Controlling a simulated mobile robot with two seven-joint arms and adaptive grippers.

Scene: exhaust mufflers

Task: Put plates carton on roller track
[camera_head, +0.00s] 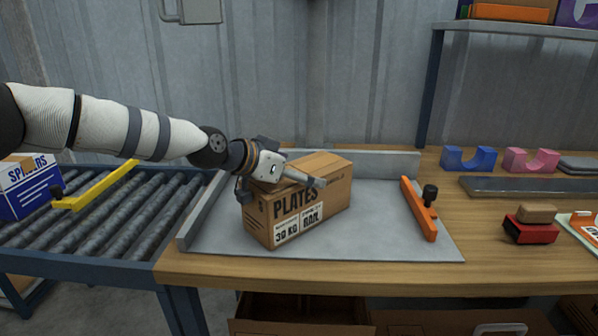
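The plates carton (328,198) is a brown box marked "PLATES" and "30 KG RAIL". It sits upright and at an angle on the grey mat of the workbench. My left gripper (283,187) is at the carton's upper left end, its fingers spread wide. One finger lies over the top front edge and the other hangs by the left end; contact is hard to tell. The roller track (150,213) has dark grey rollers in a blue frame, left of the bench. My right gripper is not in view.
A blue and white box (28,192) stands at the track's left, beside a yellow bar (100,187). A grey raised edge (204,212) lies between carton and track. An orange bar (419,209) with a black knob is right of the carton. The track's middle is clear.

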